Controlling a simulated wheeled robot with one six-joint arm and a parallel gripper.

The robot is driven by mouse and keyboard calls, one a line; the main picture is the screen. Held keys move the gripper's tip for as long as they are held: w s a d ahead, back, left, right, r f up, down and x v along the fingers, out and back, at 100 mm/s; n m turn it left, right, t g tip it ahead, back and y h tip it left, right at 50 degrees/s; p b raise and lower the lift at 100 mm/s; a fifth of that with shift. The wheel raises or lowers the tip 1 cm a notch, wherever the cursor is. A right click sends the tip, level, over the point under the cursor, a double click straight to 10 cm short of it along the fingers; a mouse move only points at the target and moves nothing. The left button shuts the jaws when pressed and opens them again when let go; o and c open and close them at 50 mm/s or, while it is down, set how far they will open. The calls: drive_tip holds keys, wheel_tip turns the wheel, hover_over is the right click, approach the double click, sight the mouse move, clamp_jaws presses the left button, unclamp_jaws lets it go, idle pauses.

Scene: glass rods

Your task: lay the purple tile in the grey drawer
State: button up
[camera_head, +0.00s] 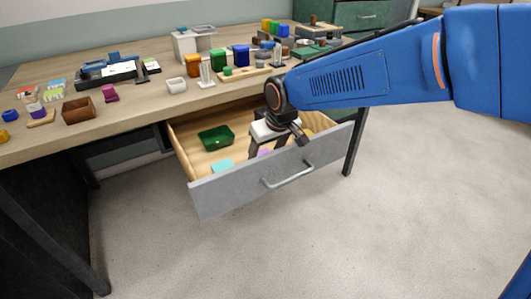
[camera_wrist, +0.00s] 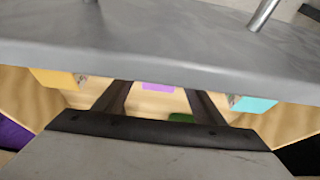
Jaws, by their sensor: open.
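The grey drawer (camera_head: 240,186) under the workbench is pulled open, with a pale wooden inside. The purple tile (camera_head: 264,152) shows inside it, just behind the front panel and below my gripper (camera_head: 267,149). In the wrist view the purple tile (camera_wrist: 158,87) appears between the two finger ends, apart from them, on the drawer floor. My gripper (camera_wrist: 158,97) is open and empty, reaching down into the drawer. The drawer front (camera_wrist: 150,50) crosses the top of the wrist view and hides part of the tile.
A green tray (camera_head: 215,137) and a cyan tile (camera_head: 222,166) are also in the drawer. A yellow tile (camera_wrist: 55,78) lies on the other side of the purple tile in the wrist view. The drawer handle (camera_head: 288,176) sticks out in front. The benchtop (camera_head: 140,108) above holds many small objects.

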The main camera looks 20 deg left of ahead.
drive_tip(key=v, duration=1.1)
drive_tip(key=shift+r, duration=0.25)
drive_tip(key=shift+d, duration=0.1)
